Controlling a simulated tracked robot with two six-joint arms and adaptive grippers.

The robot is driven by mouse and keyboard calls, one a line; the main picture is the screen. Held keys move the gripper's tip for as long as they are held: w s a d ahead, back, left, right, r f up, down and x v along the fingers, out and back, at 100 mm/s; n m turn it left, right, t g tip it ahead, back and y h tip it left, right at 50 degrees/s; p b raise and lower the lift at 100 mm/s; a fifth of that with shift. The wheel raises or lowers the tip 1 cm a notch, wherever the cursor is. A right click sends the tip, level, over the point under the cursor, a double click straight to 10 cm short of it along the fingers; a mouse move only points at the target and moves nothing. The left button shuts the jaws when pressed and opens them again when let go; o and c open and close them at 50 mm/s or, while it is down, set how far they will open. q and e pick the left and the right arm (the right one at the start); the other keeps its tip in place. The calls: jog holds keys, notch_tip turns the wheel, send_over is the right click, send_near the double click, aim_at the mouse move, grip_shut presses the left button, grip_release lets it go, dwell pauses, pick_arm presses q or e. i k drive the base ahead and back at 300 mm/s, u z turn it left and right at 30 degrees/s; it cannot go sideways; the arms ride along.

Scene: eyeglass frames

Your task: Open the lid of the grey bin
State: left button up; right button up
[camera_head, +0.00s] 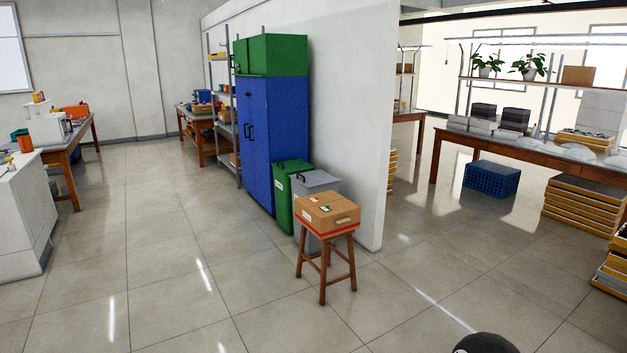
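The grey bin (316,182) stands against the white partition wall, to the right of a green bin. Its lid looks closed, with a dark handle on top. Its lower front is largely hidden behind a wooden stool and a cardboard box. Neither of my grippers shows clearly. A dark rounded shape at the bottom edge right of centre may be a part of me, but I cannot tell.
The cardboard box (327,215) sits on the wooden stool (323,274) in front of the grey bin. The green bin (283,200) and a blue cabinet (258,140) stand to its left. The tiled floor (180,290) is clear in front and left.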

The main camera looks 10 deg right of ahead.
aim_at(311, 179)
jog(key=u, duration=0.2)
jog(key=i, duration=1.95)
jog(key=u, duration=0.2)
jog(key=i, duration=2.65)
jog(key=z, duration=0.6)
jog(key=i, duration=1.45)
jog(key=z, duration=0.45)
jog(key=i, duration=0.75)
jog(key=z, duration=0.15)
